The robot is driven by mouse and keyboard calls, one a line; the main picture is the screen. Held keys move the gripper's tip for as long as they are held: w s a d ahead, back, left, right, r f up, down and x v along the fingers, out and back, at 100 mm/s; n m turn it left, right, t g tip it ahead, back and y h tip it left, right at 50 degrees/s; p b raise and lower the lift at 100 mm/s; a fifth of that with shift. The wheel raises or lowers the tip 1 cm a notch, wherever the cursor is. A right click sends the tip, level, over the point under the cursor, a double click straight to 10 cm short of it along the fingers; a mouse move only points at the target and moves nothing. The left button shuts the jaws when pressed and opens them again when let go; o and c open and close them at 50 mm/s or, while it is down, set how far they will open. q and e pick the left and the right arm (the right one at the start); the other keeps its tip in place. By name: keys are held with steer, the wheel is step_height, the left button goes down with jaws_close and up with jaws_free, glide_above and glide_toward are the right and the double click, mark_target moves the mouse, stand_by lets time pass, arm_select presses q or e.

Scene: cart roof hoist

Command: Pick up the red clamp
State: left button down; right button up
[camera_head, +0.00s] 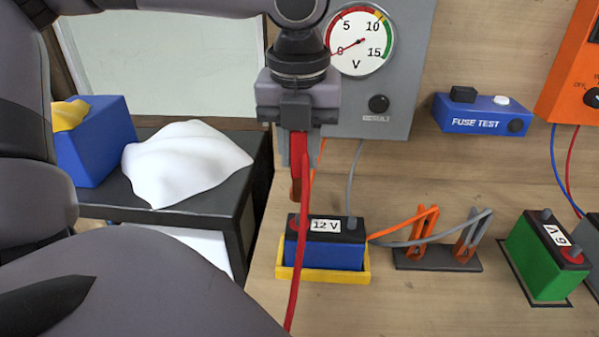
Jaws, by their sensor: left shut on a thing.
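My left gripper (299,155) is shut on the red clamp (298,146), which points downward between the fingers. Its red cable (297,270) hangs down in front of the 12 V battery. The clamp is held above this blue and black battery (325,252), which sits in a yellow tray (323,276). The fingers hide part of the clamp. I cannot tell how far the clamp is from the battery top. My right gripper is not in view.
A volt meter (400,95) stands behind, its needle near 0. An orange clamp (424,228) and a grey clamp (470,236) stand on a dark holder (437,259). A green 6 V battery (536,262) is at right. A blue fuse tester (483,114) is on the back panel.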

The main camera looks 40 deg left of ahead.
arm_select(q)
step_height(320, 180, up, 14)
steer(key=shift+r, duration=0.2)
steer(key=shift+p, duration=0.3)
stand_by(0.3)
